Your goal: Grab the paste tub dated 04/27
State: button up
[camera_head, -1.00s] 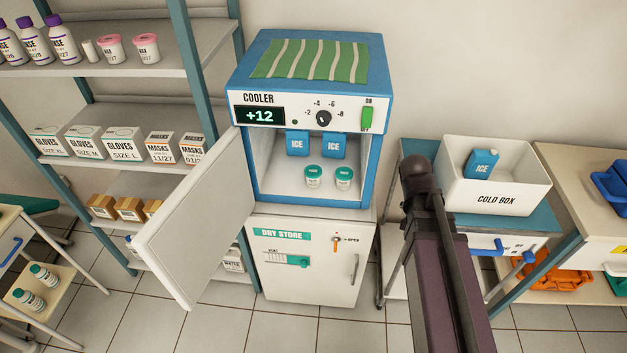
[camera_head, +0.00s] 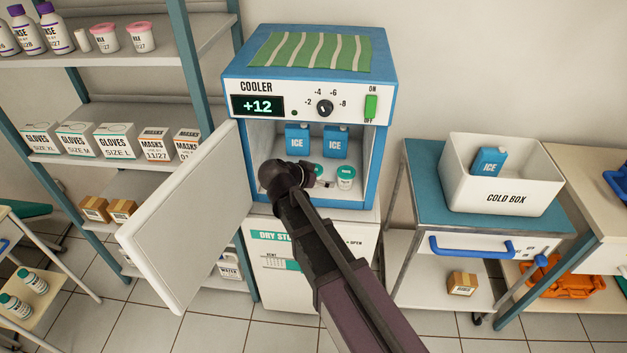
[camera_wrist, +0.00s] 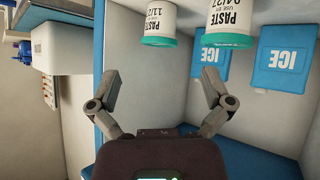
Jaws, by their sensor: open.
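Two white paste tubs with teal lids stand inside the open cooler (camera_head: 258,150). In the wrist view, the paste tub dated 04/27 (camera_wrist: 230,20) is at upper right, beyond my right-hand finger. The other tub (camera_wrist: 160,20), dated 11/2-something, is at upper centre, ahead of the gap between my fingers. Both are cut off by the top edge. My gripper (camera_wrist: 160,78) is open and empty, apart from both tubs. In the head view, my wrist partly hides the left tub (camera_head: 317,169); the right tub (camera_head: 346,178) is clear. Their dates are unreadable there.
Two blue ice packs (camera_head: 297,139) (camera_head: 336,142) stand behind the tubs. The cooler door (camera_head: 185,222) is swung open to the left. The cooler's side walls bound the opening. A cold box (camera_head: 500,198) stands on a table at right.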

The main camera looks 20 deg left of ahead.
jog(key=t+b, duration=0.1)
jog(key=t, duration=0.1)
send_near(317, 170)
jog(key=s+a, duration=0.1)
jog(key=s, duration=0.1)
jog(key=shift+a+y, duration=0.1)
jog(key=shift+y, duration=0.3)
jog(key=shift+w, duration=0.15)
jog(key=b+x, duration=0.4)
jog(key=x, duration=0.3)
jog(key=shift+w+f, duration=0.15)
jog(key=shift+w, duration=0.15)
jog(key=shift+w+d+f, duration=0.1)
jog(key=shift+w+d, duration=0.15)
jog(key=shift+w, duration=0.1)
jog(key=shift+w, duration=0.1)
jog(key=shift+b+x, duration=1.25)
jog(key=shift+x, duration=1.3)
